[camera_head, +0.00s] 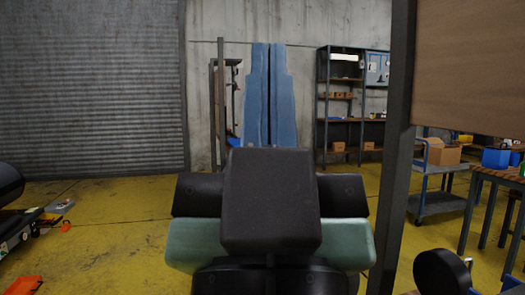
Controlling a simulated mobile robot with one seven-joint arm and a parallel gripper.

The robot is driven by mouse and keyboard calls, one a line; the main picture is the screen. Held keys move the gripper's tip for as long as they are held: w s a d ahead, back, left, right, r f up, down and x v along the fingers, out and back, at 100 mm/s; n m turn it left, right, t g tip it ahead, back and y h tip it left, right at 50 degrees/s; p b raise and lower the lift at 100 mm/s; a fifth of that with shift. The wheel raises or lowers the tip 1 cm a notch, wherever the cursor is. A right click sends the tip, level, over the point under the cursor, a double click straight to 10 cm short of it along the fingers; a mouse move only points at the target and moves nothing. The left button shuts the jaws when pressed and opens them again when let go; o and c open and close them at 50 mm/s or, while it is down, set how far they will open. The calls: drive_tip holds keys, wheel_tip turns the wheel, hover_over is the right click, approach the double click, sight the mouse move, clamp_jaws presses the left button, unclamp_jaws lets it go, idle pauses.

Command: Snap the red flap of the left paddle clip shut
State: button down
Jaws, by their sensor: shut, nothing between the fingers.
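I cannot make out the left paddle clip or its red flap in the head view. At the left edge a black rounded tube (8,188), perhaps part of an inflatable boat, lies above a grey and black shape. Small red items (64,226) lie on or near the floor beside it, too small to identify. A flat orange-red object (23,285) lies at the bottom left corner. My gripper's fingers do not show. A large dark block with black rounded parts and pale green pieces, likely my own arm, fills the lower middle and hides what is behind it.
A dark upright post (394,150) stands right of centre beside a brown board (470,70). A wooden worktable (498,174) and a blue cart (440,203) stand at the right. Shelves (340,100) and tall blue panels (283,95) stand at the back. Yellow floor is clear at centre left.

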wheel_tip(320, 180, up, 22)
drive_tip(key=p, duration=1.9)
drive_tip(key=shift+r, duration=0.1)
drive_tip(key=shift+w, duration=0.1)
